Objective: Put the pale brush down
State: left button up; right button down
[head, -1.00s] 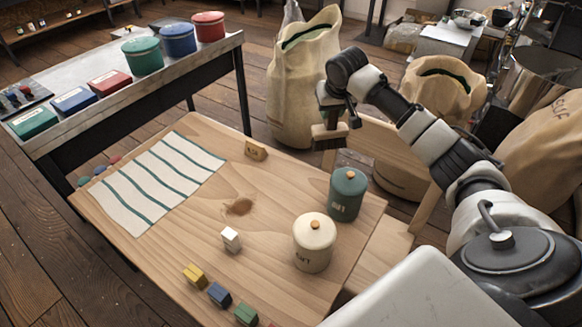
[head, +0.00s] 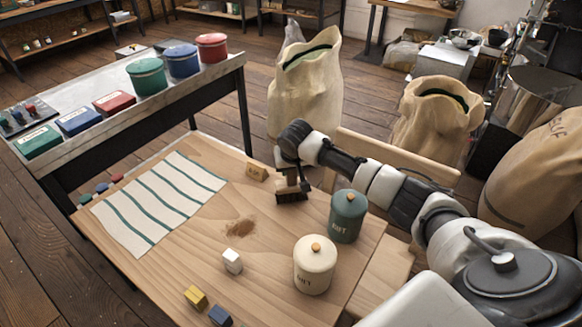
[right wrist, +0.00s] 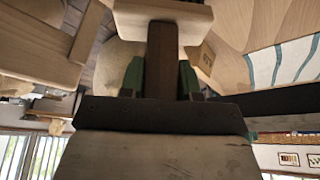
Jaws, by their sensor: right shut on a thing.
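My right gripper (head: 289,178) is shut on the brush (head: 292,197), which shows in the head view as a small dark brown shape just below it. In the right wrist view a brown upright part of the brush (right wrist: 162,60) stands between the green-sided fingers (right wrist: 160,80), with a pale wooden block across its far end. The brush is over the back right part of the wooden table (head: 200,270), left of the green canister. I cannot tell whether it touches the table. My left gripper is not in view.
A green canister (head: 347,216) and a cream canister (head: 314,264) stand at the right. A small wooden sign (head: 257,171), a striped cloth (head: 160,203), a brown powder patch (head: 240,228) and a white block (head: 232,261) are on the table. Bare wood lies between patch and canisters.

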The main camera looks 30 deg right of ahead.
jog(key=shift+f, duration=0.1)
jog(key=c, duration=0.8)
grip_release()
jog(key=shift+s+a+r, duration=0.1)
jog(key=shift+r, duration=0.4)
jog(key=v, duration=1.1)
jog(key=shift+s, duration=0.2)
